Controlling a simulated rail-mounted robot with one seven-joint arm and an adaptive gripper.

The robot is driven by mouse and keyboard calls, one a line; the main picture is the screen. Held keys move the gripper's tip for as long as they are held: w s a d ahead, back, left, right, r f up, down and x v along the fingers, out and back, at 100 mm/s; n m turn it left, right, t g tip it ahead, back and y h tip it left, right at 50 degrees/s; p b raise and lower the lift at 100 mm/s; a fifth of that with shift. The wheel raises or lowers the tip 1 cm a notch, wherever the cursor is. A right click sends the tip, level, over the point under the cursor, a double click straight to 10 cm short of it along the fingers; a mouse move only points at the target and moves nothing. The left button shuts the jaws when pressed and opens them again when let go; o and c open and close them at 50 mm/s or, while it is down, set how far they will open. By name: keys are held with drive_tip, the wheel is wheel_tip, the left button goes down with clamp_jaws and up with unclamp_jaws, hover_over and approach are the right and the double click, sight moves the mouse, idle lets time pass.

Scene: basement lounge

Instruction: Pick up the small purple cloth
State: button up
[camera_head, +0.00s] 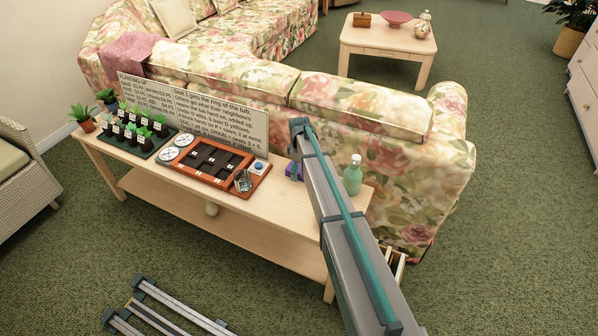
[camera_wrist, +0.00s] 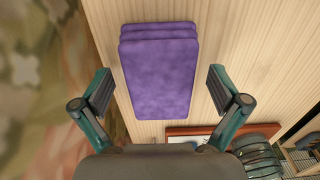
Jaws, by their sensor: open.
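The small purple cloth (camera_wrist: 158,75) lies folded in several layers on the pale wooden table in the wrist view. In the head view only a bit of purple (camera_head: 289,171) shows beside my arm, which hides most of it. My gripper (camera_wrist: 160,88) is open and empty. Its fingers stand apart on either side of the cloth's near half, above it, with gaps between each finger and the cloth's edges. In the head view my gripper is mostly hidden behind my arm.
On the long table (camera_head: 230,208) stand a green bottle (camera_head: 353,176) right of my arm, a brown tray (camera_head: 213,163) with a glass (camera_head: 243,181), potted plants (camera_head: 135,124) and a text board (camera_head: 215,115). The floral sofa (camera_head: 365,105) stands close behind the table.

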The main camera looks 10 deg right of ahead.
drive_tip(key=shift+c, duration=0.3)
drive_tip(key=c, duration=1.3)
drive_tip(key=shift+r, duration=0.1)
drive_tip(key=shift+r, duration=0.45)
drive_tip(key=shift+r+b, duration=0.35)
drive_tip(key=shift+r, duration=0.6)
drive_tip(key=s+r, duration=0.3)
drive_tip(key=s, duration=0.1)
drive_tip(key=s+r+b, duration=0.1)
drive_tip(key=s+r, duration=0.2)
drive_tip(key=s, duration=0.2)
drive_tip(key=s+r, duration=0.4)
drive_tip(key=s, duration=0.1)
